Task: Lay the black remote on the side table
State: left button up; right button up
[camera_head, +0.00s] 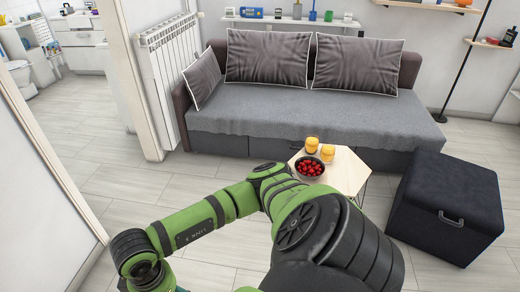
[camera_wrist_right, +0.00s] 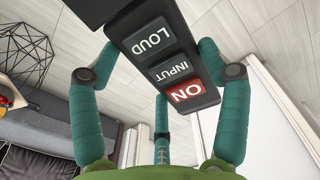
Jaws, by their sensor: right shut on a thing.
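The black remote (camera_wrist_right: 168,50) is in the right wrist view, with white LOUD and INPUT labels and a red ON button. My right gripper (camera_wrist_right: 160,58) has its teal fingers around it and is shut on it. The remote's far end runs out of the picture at the top. The side table (camera_head: 347,172) is in the head view, with a light wooden angular top and thin dark legs. Part of its wire frame also shows at the left of the right wrist view (camera_wrist_right: 22,52).
On the side table are a bowl of red fruit (camera_head: 310,169) and two yellow-orange cups or jars (camera_head: 327,153). A black ottoman (camera_head: 447,207) stands to its right, and a grey sofa (camera_head: 300,92) behind it. My green arm covers the front of the view. Floor is clear at left.

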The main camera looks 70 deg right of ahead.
aim_at(347, 174)
jog(key=l+z, duration=0.4)
jog(key=l, duration=0.2)
jog(key=l+z, duration=0.4)
jog(key=l, duration=0.2)
jog(key=i+l+z, duration=0.1)
jog(key=l+z, duration=0.3)
jog(key=l, duration=0.15)
jog(key=i+l, duration=0.1)
jog(key=l, duration=0.3)
jog(key=i+l, duration=0.1)
jog(key=l, duration=0.3)
jog(key=i+l+z, duration=0.1)
jog(key=l, duration=0.3)
jog(key=i+l, duration=0.15)
jog(key=l, duration=0.2)
jog(key=i+l, duration=0.15)
jog(key=l, duration=0.25)
jog(key=z, duration=0.05)
